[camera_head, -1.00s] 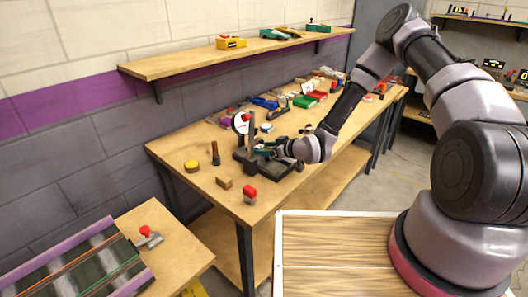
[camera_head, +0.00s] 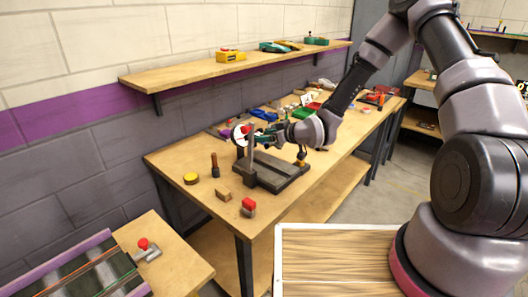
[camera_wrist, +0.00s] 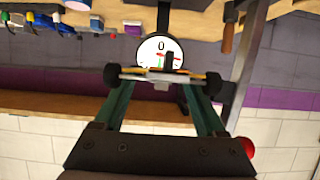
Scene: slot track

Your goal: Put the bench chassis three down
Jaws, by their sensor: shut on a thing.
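My gripper (camera_head: 265,138) is shut on a chassis and holds it in the air above the dark base of the gauge stand (camera_head: 262,174). The round white dial (camera_head: 239,133) of the stand is just left of my gripper; the dial also shows behind the chassis in the wrist view (camera_wrist: 148,50).
Near the stand on the bench (camera_head: 170,155) are a yellow round tin (camera_head: 191,178), a dark upright tool (camera_head: 214,166), a wooden block (camera_head: 223,194) and a red-topped piece (camera_head: 248,206). Several small parts lie farther back. A wall shelf (camera_head: 185,72) hangs above.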

